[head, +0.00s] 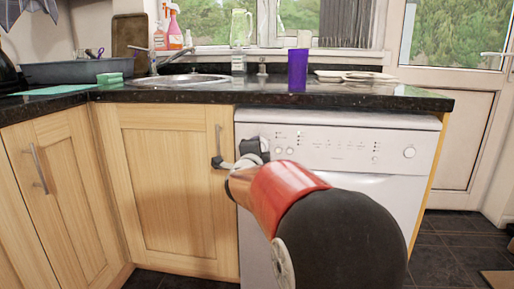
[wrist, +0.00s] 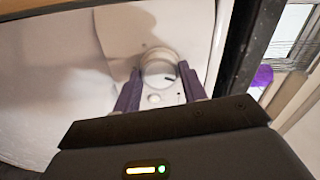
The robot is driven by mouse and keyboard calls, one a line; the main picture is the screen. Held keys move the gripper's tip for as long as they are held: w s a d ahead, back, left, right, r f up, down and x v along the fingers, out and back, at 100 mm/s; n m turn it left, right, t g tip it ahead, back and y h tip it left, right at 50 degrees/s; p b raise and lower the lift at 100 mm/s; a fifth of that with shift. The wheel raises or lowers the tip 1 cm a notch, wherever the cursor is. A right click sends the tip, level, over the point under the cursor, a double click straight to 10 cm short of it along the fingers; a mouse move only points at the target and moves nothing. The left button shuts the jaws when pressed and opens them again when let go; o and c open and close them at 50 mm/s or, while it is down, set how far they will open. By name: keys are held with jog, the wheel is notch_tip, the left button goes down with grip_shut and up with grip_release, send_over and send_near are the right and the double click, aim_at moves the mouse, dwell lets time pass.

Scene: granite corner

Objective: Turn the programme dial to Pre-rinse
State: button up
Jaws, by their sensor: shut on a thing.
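The white dishwasher (head: 330,185) stands under the counter at the right. Its programme dial (wrist: 158,66) is a round white knob in the wrist view, with a short dark mark at its lower right. My gripper (wrist: 162,80) has one purple-grey finger on each side of the dial and is shut on it. In the head view my gripper (head: 252,150) is at the left end of the control panel (head: 340,145) and hides the dial there. I cannot read the programme labels, so I cannot tell which setting the mark points at.
Another round knob (head: 409,152) is at the panel's right end. Small buttons (head: 284,150) sit just right of my gripper. The dark countertop (head: 210,95) overhangs above, with a purple cup (head: 298,70) on it. A wooden cupboard (head: 165,190) adjoins on the left.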

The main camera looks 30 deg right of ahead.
jog(key=n+p, duration=0.1)
jog(key=n, duration=0.3)
jog(key=shift+n+p, duration=0.35)
jog(key=shift+n, duration=0.05)
jog(key=shift+f, duration=0.1)
dwell(0.3)
jog(key=o, duration=1)
jog(key=shift+v, duration=3.9)
jog(key=shift+a, duration=0.1)
